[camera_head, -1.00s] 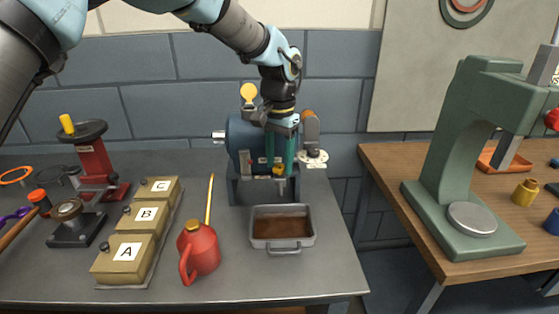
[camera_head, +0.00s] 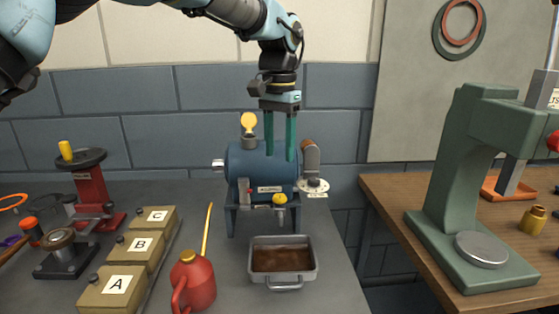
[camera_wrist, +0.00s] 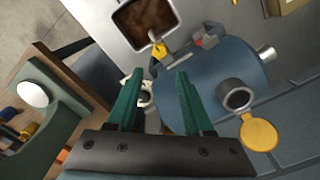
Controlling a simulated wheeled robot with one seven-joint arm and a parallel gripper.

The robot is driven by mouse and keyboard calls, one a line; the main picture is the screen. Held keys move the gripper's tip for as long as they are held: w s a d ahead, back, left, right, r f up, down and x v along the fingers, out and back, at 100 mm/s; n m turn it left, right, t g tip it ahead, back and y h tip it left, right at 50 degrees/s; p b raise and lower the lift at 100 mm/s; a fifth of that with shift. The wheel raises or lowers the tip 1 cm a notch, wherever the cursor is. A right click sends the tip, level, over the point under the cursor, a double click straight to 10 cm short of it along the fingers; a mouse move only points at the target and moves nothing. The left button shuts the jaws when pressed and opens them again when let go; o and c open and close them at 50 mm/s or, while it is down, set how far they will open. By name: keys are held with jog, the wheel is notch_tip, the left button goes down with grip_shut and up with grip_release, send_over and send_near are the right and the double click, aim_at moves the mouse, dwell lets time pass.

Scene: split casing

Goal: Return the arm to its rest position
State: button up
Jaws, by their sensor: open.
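My gripper (camera_head: 280,140) has two green fingers spread apart and points straight down in the head view. It is above or in front of the blue cylindrical casing (camera_head: 246,165), and nothing is between its fingers. In the wrist view the open fingers (camera_wrist: 158,82) show with the blue casing (camera_wrist: 215,75) beyond them. My arm reaches in from the upper left of the head view and bends down at the wrist.
The casing has an open yellow cap (camera_head: 249,123) on top. A metal tray (camera_head: 283,282) of brown liquid stands in front. A red oil can (camera_head: 193,284) and boxes A, B, C (camera_head: 110,290) stand left. A green press (camera_head: 455,180) stands on the wooden table at right.

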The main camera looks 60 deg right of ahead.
dwell(0.6)
jog(key=w+a+f+n, duration=0.35)
jog(key=w+a, duration=0.85)
jog(key=w, duration=0.5)
jog(key=w+a+f+n, duration=0.15)
jog(key=w+a, duration=0.25)
jog(key=a, duration=0.4)
jog(key=w+a+f+n, duration=0.1)
jog(key=w+a+n, duration=0.2)
jog(key=w+a, duration=0.35)
jog(key=s+a+f+n, duration=0.2)
jog(key=a+n, duration=0.1)
jog(key=a, duration=0.7)
jog(key=s+a+f+n+t, duration=0.1)
jog(key=s+a+f+n, duration=0.1)
jog(key=a, duration=0.9)
jog(key=s+a+f+n, duration=0.2)
jog(key=a+n, duration=0.2)
jog(key=a, duration=0.6)
jog(key=shift+s+a+f+t, duration=0.15)
jog(key=shift+s+a+t, duration=0.15)
jog(key=shift+a, duration=0.1)
jog(key=shift+o, duration=0.2)
